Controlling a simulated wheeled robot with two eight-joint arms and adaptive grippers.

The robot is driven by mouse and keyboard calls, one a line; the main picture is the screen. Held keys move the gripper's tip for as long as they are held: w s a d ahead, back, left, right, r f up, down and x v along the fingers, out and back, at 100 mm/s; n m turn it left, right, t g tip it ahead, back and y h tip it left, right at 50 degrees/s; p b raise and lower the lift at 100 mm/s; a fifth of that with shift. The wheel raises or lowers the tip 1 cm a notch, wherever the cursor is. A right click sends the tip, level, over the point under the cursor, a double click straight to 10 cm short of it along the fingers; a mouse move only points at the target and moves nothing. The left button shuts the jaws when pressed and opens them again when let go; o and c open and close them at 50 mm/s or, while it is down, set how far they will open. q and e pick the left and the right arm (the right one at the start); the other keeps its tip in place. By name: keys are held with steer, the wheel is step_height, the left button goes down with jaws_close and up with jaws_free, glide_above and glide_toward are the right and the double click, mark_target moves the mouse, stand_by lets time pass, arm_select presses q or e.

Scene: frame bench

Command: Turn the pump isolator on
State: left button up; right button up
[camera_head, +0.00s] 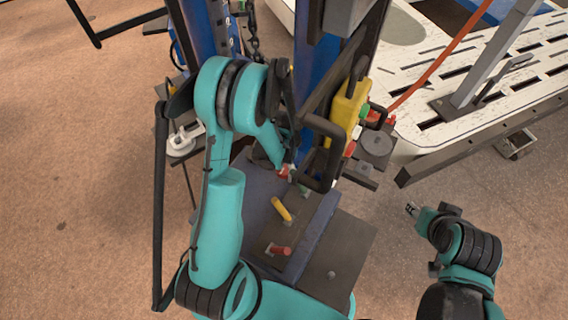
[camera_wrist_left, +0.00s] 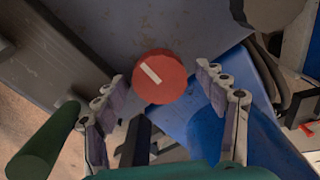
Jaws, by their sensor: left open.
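In the left wrist view, a round red knob (camera_wrist_left: 168,88) with a slanted white bar on its face shows between my left fingers. The bar runs from upper left to lower right. I take it for the pump isolator, though no label is readable. My left gripper (camera_wrist_left: 161,79) is open, one finger to each side of the knob, with gaps visible. In the head view, my left gripper (camera_head: 291,171) is at the blue post, beside a small red part (camera_head: 285,172), mostly hidden. My right gripper (camera_head: 412,209) hangs at the right; its jaws are too small to judge.
A yellow box (camera_head: 345,112) and a black loop handle (camera_head: 322,155) stand just right of my left gripper. A yellow handle (camera_head: 281,208) and a red handle (camera_head: 279,249) lie below it. A slotted white table (camera_head: 430,85) fills the upper right.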

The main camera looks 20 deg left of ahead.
arm_select(q)
step_height(320, 180, up, 12)
stand_by(0.4)
steer(key=shift+f, duration=0.1)
stand_by(0.4)
